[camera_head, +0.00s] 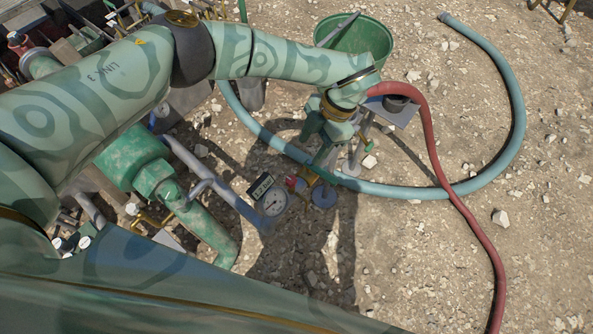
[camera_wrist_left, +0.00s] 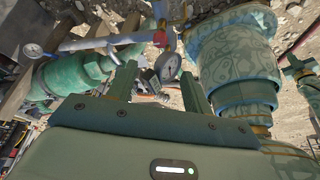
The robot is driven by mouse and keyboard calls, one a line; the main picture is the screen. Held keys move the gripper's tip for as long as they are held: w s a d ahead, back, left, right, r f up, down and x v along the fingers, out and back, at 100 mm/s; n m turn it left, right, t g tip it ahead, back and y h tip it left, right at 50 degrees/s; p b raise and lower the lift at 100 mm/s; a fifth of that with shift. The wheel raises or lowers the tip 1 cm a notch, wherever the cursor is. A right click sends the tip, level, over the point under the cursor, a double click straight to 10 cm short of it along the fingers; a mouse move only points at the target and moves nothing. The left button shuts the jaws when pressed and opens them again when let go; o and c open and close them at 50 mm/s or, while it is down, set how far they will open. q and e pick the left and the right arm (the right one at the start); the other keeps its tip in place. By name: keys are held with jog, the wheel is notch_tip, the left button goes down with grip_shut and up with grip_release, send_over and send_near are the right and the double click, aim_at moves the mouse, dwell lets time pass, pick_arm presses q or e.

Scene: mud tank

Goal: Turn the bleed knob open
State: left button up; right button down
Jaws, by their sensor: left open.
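A small red part with brass beside it (camera_head: 296,183), perhaps the bleed knob, sits just right of a white round gauge (camera_head: 273,201) low on the pipework. In the left wrist view, the gauge (camera_wrist_left: 167,66) shows between the fingers, with an orange-red part (camera_wrist_left: 160,39) beyond it. My left gripper (camera_head: 324,156) points down above and right of the red part in the head view and appears apart from it. In the left wrist view, the gripper's fingers (camera_wrist_left: 158,72) are spread and empty.
A grey-blue pipe (camera_head: 212,182) and green pipe fitting (camera_head: 150,173) lie left of the gauge. A red hose (camera_head: 447,180), blue hose (camera_head: 487,178) and green bucket (camera_head: 366,40) are behind and right. Stony ground at lower right is mostly clear.

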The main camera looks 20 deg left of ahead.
aim_at(292, 179)
pick_arm(q)
jog(key=b+x, duration=0.3)
jog(key=x, duration=1)
jog(key=shift+f, duration=0.1)
pick_arm(e)
jog(key=f, duration=0.1)
jog(key=s+f, duration=0.1)
jog(key=f, duration=0.1)
jog(key=shift+s+a, duration=0.25)
pick_arm(q)
jog(key=c, duration=1)
pick_arm(e)
jog(key=shift+d, duration=0.2)
